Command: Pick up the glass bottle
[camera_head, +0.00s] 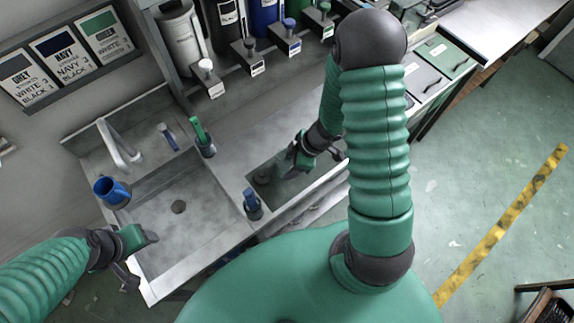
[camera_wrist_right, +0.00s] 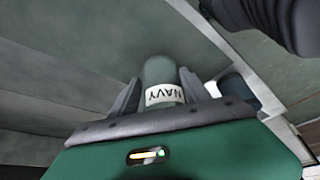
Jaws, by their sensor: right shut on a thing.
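In the right wrist view a grey-green glass bottle (camera_wrist_right: 158,70) with a white label reading NAVY stands between the two fingers of my right gripper (camera_wrist_right: 160,95). The fingers are shut on its sides. The bottle is small and dark there (camera_head: 262,175), at the fingertips. My left gripper (camera_head: 140,258) is empty at the sink's front left edge, with its fingers apart.
Several large bottles and dispensers line the back shelf (camera_head: 215,90). The sink bowl (camera_head: 185,230) is empty.

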